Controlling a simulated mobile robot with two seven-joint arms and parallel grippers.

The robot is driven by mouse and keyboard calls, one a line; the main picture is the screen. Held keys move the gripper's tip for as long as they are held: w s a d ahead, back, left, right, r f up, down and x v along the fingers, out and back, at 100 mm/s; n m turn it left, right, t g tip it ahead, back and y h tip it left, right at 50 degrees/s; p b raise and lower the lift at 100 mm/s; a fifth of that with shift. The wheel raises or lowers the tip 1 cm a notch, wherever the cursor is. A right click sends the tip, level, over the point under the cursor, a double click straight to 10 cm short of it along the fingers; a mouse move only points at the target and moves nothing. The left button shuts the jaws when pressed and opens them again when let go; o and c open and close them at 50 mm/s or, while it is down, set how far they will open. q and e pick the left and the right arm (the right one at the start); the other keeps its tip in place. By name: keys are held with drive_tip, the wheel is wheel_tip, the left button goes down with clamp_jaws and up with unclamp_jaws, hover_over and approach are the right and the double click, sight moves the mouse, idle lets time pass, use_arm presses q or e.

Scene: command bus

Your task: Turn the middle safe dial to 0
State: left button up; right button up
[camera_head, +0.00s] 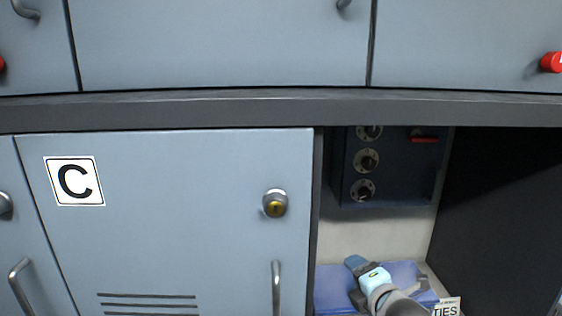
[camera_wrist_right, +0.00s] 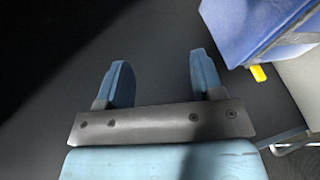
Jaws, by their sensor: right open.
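The dark blue safe (camera_head: 392,175) sits in the open compartment at the right of the head view. Three round dials run down its left side, and the middle safe dial (camera_head: 367,160) lies between the other two. Its markings are too small to read. My right gripper (camera_head: 356,272) is low in the compartment, below and apart from the dials. In the right wrist view my right gripper (camera_wrist_right: 158,62) has its two blue fingers apart with nothing between them. My left gripper is in neither view.
A red handle (camera_head: 424,138) is at the safe's upper right. The closed locker door C (camera_head: 180,220) stands left of the opening. A grey ledge (camera_head: 250,106) runs above it.

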drive_tip(key=s+d+f+m+g, duration=0.1)
drive_tip(key=s+f+m, duration=0.9)
drive_tip(key=s+f, duration=0.4)
drive_tip(key=s+d+f+m+g+h, duration=0.1)
drive_tip(key=s+d+f+m+g, duration=0.1)
drive_tip(key=s+f+m, duration=0.8)
drive_tip(key=s+f, duration=0.4)
drive_tip(key=f, duration=0.2)
drive_tip(key=shift+s+f+m+g, duration=0.25)
drive_tip(key=shift+s+m+g, duration=0.05)
drive_tip(key=shift+s+m, duration=0.1)
drive_tip(key=shift+w, duration=0.1)
